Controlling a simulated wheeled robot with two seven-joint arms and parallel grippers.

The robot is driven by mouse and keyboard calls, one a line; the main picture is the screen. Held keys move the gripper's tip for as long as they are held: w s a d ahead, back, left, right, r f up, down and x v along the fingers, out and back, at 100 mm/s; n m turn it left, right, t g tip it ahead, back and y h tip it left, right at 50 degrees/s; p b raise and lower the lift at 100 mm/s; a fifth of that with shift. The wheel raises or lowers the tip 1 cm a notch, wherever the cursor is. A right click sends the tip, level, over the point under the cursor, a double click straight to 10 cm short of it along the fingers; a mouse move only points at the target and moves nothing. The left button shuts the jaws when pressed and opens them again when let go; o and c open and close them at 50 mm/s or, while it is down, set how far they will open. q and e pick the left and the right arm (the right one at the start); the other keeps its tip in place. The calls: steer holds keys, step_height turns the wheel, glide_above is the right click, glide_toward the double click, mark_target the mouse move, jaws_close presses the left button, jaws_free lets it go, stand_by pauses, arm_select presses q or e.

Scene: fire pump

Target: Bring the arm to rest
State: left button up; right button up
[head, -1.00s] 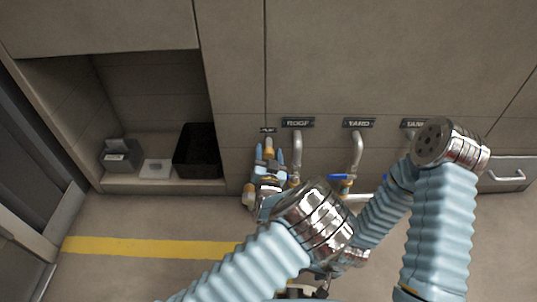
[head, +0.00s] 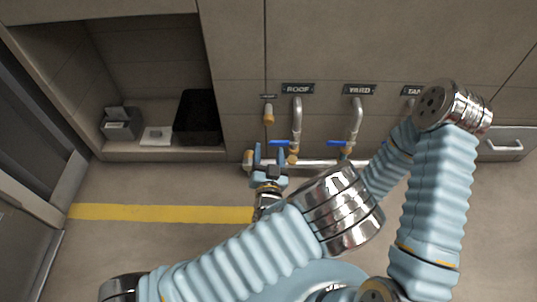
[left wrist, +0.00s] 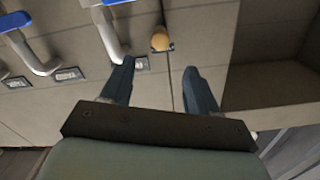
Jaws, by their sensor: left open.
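My left gripper (head: 269,154) is open and empty, with its two blue fingers pointing at the pipe wall. It is below the short brass-ended stub (head: 268,114) in the head view and apart from it. In the left wrist view the open fingers (left wrist: 158,72) have nothing between them, and the brass stub (left wrist: 160,40) shows beyond them. My left arm crosses the lower middle of the head view. My right arm is bent at the right, and its gripper is not visible.
The ROOF pipe (head: 297,118) and YARD pipe (head: 357,118) have blue levers. A third pipe is partly hidden by my right arm. A black bin (head: 197,118) and a grey box (head: 121,124) stand in the left alcove. The floor by the yellow stripe (head: 150,213) is clear.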

arm_select(q)
steer(key=shift+s, duration=0.45)
steer(key=shift+a+f, duration=0.1)
steer(key=s+a+f+n+g, duration=0.2)
steer(key=s+a+f+g, duration=0.3)
steer(key=f, duration=0.4)
steer(key=s+a+f+n+g, duration=0.3)
steer(key=a+f+g, duration=0.3)
steer(key=f+g, duration=0.3)
steer(key=s+a+g+h, duration=0.1)
steer(key=s+g+h, duration=0.25)
steer(key=s, duration=0.35)
step_height(320, 180, up, 14)
steer(key=s+p, duration=0.1)
steer(key=p, duration=1.3)
steer(key=shift+d+n+h, duration=0.25)
steer(key=shift+n+h, duration=0.05)
steer(key=shift+h, duration=0.05)
